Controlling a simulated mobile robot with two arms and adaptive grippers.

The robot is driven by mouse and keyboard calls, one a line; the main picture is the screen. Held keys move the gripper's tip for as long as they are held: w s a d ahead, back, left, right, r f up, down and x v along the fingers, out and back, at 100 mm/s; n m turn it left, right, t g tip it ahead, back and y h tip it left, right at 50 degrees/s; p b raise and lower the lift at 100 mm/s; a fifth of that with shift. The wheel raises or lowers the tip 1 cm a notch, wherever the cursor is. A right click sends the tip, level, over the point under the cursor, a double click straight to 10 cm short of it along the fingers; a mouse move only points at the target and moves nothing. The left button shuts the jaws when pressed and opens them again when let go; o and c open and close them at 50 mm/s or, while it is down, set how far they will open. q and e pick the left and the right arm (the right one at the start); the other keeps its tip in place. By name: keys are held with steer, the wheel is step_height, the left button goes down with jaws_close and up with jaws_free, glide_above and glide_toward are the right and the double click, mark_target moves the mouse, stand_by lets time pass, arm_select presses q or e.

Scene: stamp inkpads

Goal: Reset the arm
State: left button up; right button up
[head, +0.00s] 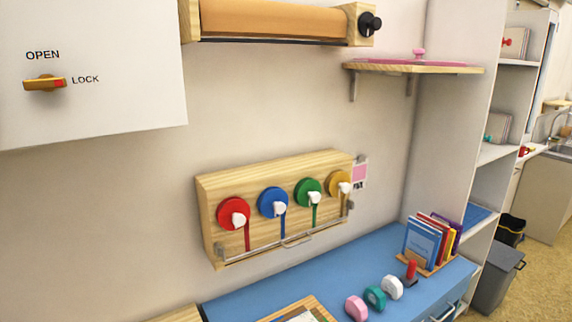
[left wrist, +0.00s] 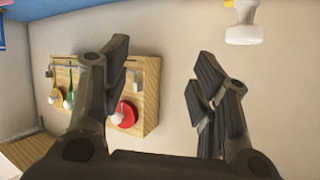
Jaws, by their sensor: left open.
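My left gripper (left wrist: 160,58) shows in the left wrist view, its two fingers spread apart with nothing between them. Behind them is the wooden wall panel (left wrist: 150,75), seen from an odd angle, with its red disc (left wrist: 127,112) partly hidden by a finger. In the head view neither gripper shows. There the panel (head: 290,168) carries a red disc (head: 228,207), a blue disc (head: 270,198), a green disc (head: 304,190) and a yellow disc (head: 336,180), each with a white piece on it. My right gripper is not in view.
A white knob-like object (left wrist: 243,24) is at the left wrist view's top right. In the head view, a blue counter (head: 335,278) holds pink, teal and white items and a rack of books (head: 424,243). A wooden shelf (head: 413,69) and a white cabinet (head: 100,100) are above.

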arm_select(q)
steer(key=s+d+f+m+g+h, duration=0.1)
steer(key=s+f+g, duration=0.45)
steer(key=s, duration=0.45)
steer(key=s+f+g, duration=0.4)
steer(key=s+f, duration=0.2)
steer(key=s, duration=0.4)
step_height(320, 180, down, 28)
steer(key=s+g+b, duration=0.1)
steer(key=s+b, duration=0.1)
steer(key=s+a+f+g+b, duration=0.1)
steer(key=s+a+f, duration=0.2)
steer(key=s+f, duration=1.3)
steer(key=shift+s+f+m+b, duration=0.2)
steer(key=shift+f+m+b, duration=0.15)
steer(key=shift+f, duration=0.3)
steer(key=shift+g, duration=0.25)
